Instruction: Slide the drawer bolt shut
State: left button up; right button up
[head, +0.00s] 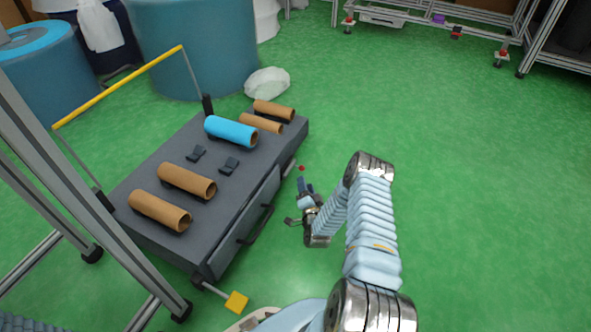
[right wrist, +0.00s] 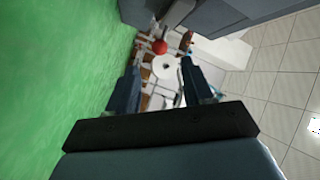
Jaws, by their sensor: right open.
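A dark grey cart (head: 150,225) stands left of centre in the head view. Its drawer (head: 247,223) has a dark handle and looks closed or nearly so. A small red knob (head: 301,168) shows by the drawer's far end, beside a pale metal piece (head: 289,169) that looks like the bolt. How far the bolt is slid cannot be told. My right gripper (head: 294,203) is open and empty beside the drawer front, short of the knob. My left gripper is out of view.
Several brown rolls (head: 187,181) and a blue roll (head: 231,131) lie on the cart top. A yellow block (head: 236,302) on a rod sticks out at the near corner. A metal frame (head: 75,165) stands at left. Green floor on the right is clear.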

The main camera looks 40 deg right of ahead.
aim_at(302, 169)
jog(key=b+x, duration=0.2)
jog(key=x, duration=0.6)
jog(key=shift+w+f, duration=0.15)
jog(key=shift+w+d, duration=0.35)
jog(key=shift+w, duration=0.1)
jog(key=shift+s, duration=0.1)
grip_shut()
